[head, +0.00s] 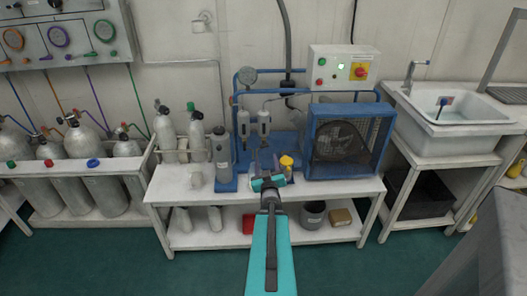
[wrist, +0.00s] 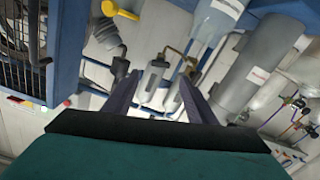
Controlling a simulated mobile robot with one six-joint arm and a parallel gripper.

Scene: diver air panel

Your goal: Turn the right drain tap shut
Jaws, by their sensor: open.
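Two small clear-bowled filters hang on the blue frame of the panel in the head view, a left one (head: 243,122) and a right one (head: 264,122). The wrist view is turned over, so the right filter (wrist: 151,82) shows left of the other filter (wrist: 174,96). A small brass fitting, seemingly the right drain tap (wrist: 159,63), sits at the right filter's lower end; its lever position is too small to tell. My gripper (head: 266,163) is open in front of and below the filters. In the wrist view its fingers (wrist: 159,80) stand apart, with nothing visibly held.
A caged blue compressor (head: 348,142) stands close right, with a yellow-capped item (head: 287,162) beside my gripper. A grey cylinder (head: 222,150) stands close left. The white bench (head: 330,190) has some clear room at its front edge. A sink (head: 455,115) is farther right.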

